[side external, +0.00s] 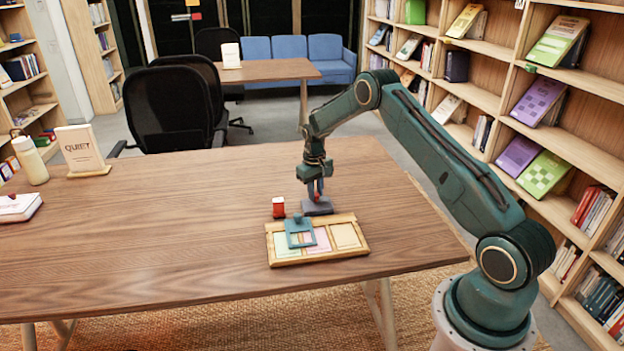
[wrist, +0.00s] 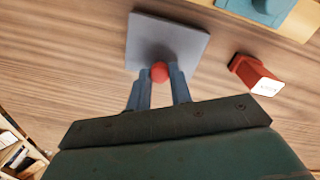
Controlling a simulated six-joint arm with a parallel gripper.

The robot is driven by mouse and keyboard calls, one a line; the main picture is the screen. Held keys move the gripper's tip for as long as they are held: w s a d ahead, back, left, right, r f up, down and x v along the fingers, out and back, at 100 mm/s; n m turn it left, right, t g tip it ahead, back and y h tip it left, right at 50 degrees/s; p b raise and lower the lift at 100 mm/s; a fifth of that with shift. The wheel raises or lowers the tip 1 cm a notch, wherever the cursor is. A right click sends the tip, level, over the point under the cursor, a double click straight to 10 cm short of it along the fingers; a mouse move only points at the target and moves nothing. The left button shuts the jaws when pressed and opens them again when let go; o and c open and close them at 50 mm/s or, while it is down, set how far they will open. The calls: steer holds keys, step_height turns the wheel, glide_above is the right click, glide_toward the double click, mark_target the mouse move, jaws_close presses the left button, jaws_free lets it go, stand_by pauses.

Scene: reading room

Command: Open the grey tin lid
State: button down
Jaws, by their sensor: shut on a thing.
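The grey tin lid (side external: 317,207) is a flat square plate with a red knob (wrist: 159,71), behind the wooden tray in the side view. The lid also shows at the top of the wrist view (wrist: 168,38). My gripper (side external: 318,190) points down over it, its two blue-grey fingers shut on the red knob from both sides. The lid hides whatever is under it, and I cannot tell whether it is raised off a tin.
A wooden tray (side external: 358,253) with green, pink and cream compartments lies in front; a teal frame with a knob (side external: 299,239) rests over its left part. A small red container (side external: 279,208) stands left of the lid. A QUIET sign (side external: 80,150) and bottle (side external: 29,160) stand far left.

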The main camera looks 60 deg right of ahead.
steer(key=shift+w+d, duration=0.1)
steer(key=shift+w, duration=0.05)
steer(key=shift+w+d, duration=2.45)
steer(key=shift+d, duration=0.05)
steer(key=c, duration=1.3)
jaws_free()
steer(key=shift+o, duration=0.2)
steer(key=shift+r, duration=0.15)
step_height(320, 180, up, 14)
steer(key=shift+a+f, duration=0.25)
steer(key=shift+w, duration=0.1)
